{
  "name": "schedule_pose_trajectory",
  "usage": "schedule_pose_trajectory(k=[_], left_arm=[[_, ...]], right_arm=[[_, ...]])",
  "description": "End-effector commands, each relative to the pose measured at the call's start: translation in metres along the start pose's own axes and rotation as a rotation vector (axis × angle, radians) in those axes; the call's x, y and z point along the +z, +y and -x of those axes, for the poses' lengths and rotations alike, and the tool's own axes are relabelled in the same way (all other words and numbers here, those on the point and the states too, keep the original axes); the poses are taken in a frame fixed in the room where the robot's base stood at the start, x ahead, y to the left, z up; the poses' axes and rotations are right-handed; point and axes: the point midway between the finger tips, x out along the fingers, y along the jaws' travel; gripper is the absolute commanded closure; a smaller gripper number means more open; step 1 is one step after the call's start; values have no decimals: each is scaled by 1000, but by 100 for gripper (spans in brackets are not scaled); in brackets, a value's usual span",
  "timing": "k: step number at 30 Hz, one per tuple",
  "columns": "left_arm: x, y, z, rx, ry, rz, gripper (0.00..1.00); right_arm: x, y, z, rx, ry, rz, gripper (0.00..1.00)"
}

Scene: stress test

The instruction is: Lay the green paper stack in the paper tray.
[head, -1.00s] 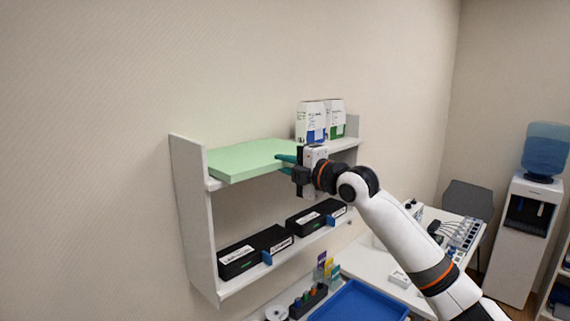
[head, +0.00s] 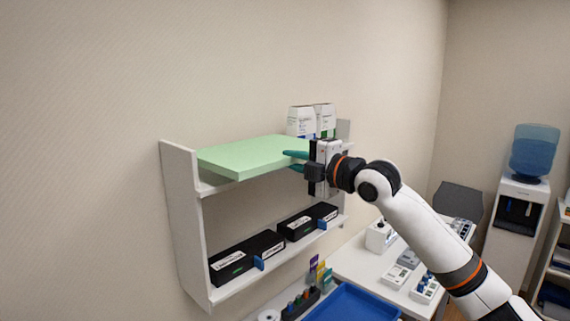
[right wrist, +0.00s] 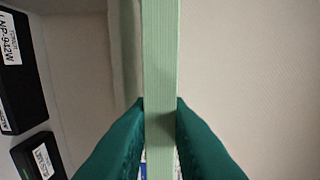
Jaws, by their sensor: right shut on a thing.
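The green paper stack (head: 245,158) is a flat pale-green slab at the top board of the white wall shelf, jutting past its front edge. I cannot tell whether it still touches the board. My right gripper (head: 293,160) is shut on its right part, one teal finger above and one below. In the right wrist view the stack's layered edge (right wrist: 160,60) stands between both teal fingers (right wrist: 160,118). A blue tray (head: 352,304) lies on the desk below, cut off by the bottom edge. My left gripper is not in view.
Two white cartons (head: 302,121) stand on the top board behind my gripper. Black boxes (head: 247,257) sit on the lower board (head: 225,291). The white desk (head: 350,262) carries small devices and a pen holder. A water cooler (head: 520,210) stands at right.

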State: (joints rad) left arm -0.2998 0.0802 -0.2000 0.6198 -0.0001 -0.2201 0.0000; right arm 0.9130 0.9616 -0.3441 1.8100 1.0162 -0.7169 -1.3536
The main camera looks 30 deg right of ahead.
Motion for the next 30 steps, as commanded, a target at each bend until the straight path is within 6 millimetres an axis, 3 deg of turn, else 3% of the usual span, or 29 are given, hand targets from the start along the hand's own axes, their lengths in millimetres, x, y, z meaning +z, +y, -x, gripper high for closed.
schedule_pose_trajectory(k=[30], left_arm=[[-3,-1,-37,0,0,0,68]], right_arm=[[0,-27,103,-9,1,3,100]])
